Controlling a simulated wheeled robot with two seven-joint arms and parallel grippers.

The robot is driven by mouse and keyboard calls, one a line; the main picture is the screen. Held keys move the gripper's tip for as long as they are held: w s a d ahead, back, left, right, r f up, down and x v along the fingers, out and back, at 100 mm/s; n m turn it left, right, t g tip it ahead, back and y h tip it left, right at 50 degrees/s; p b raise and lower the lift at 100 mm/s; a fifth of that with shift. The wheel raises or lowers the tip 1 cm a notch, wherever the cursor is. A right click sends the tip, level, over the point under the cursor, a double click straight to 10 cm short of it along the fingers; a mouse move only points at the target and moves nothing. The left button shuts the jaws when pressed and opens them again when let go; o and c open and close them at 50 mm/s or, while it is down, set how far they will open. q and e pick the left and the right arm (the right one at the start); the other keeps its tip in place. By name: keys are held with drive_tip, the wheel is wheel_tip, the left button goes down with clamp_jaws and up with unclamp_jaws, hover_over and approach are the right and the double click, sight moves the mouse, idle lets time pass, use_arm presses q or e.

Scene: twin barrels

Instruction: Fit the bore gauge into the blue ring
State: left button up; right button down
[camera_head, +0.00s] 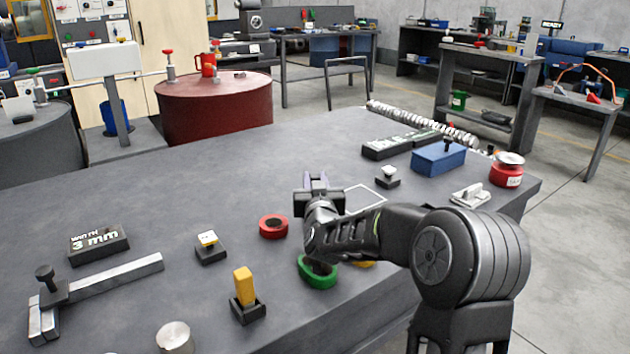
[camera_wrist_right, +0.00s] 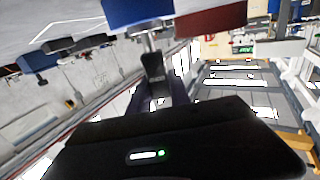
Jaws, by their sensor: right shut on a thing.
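My right gripper (camera_head: 318,186) is over the middle of the grey bench, its forearm coming in from the right. In the right wrist view its dark fingers (camera_wrist_right: 160,98) are shut on the bore gauge (camera_wrist_right: 154,66), which has a black body and a short metal stem. A blue thing (camera_wrist_right: 138,12), probably the blue ring, is at the stem's far end; I cannot tell whether the stem is inside, touching or apart. A red thing (camera_wrist_right: 210,20) is beside it. No blue ring shows in the head view, where my arm hides part of the bench. My left gripper is not in view.
A red ring (camera_head: 273,227), a green ring (camera_head: 318,273) and a partly hidden yellow thing (camera_head: 364,264) lie near my arm. A yellow-topped block (camera_head: 243,283) stands at the front. A blue box (camera_head: 438,158) is at the right.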

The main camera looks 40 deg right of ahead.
drive_tip(key=shift+f, duration=0.25)
drive_tip(key=c, duration=1.3)
unclamp_jaws()
drive_tip(key=shift+c, duration=0.2)
drive_tip(key=shift+o, duration=1.1)
drive_tip(key=shift+f, duration=0.1)
wheel_tip(320, 180, up, 10)
drive_tip(key=p, duration=0.3)
drive_tip(key=shift+r, duration=0.2)
